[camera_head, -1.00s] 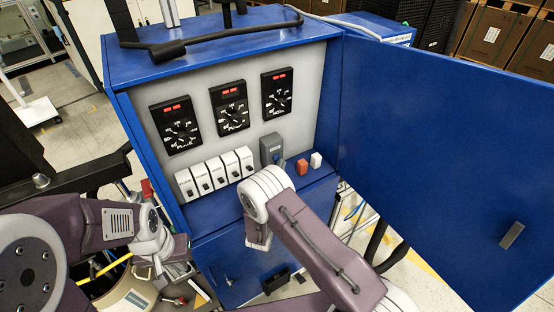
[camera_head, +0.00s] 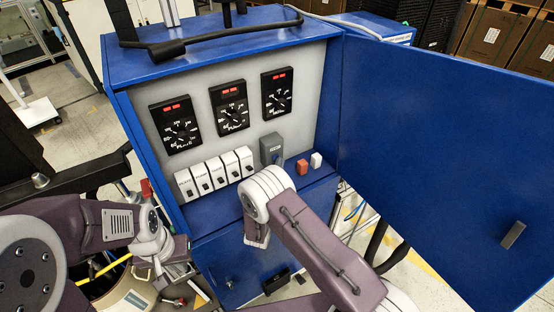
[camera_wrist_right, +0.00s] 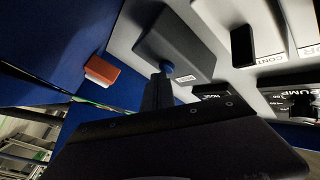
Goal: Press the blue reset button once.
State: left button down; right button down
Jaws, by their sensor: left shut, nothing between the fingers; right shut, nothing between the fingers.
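The blue reset button (camera_wrist_right: 168,68) is a small round knob on the front of a dark grey box (camera_wrist_right: 178,45) in the right wrist view. In the head view this box (camera_head: 271,149) sits at the lower right of the cabinet's grey panel. My right gripper (camera_wrist_right: 161,82) is shut and empty, its dark fingertips right at the button. I cannot tell whether they touch it. In the head view my right wrist hides the fingers. My left gripper (camera_head: 158,271) is shut and empty, low in front of the cabinet's left side.
White switches (camera_head: 214,173) stand left of the grey box, with three gauges (camera_head: 229,107) above. A red-orange block (camera_head: 302,167) and a white block (camera_head: 316,160) are to its right. The open blue door (camera_head: 440,150) bounds the right side. A drum (camera_head: 125,300) stands at lower left.

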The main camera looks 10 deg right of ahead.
jog(key=shift+w, duration=0.15)
dwell(0.4)
jog(key=shift+s+d+p, duration=0.25)
jog(key=shift+s+p, duration=0.15)
jog(key=shift+s, duration=0.45)
jog(key=shift+s+d+p, duration=0.3)
jog(key=shift+s, duration=0.5)
jog(key=shift+s+d+p, duration=0.25)
jog(key=shift+s+p, duration=0.1)
jog(key=shift+s, duration=0.4)
jog(key=shift+s+d+p, duration=0.3)
jog(key=shift+s, duration=0.5)
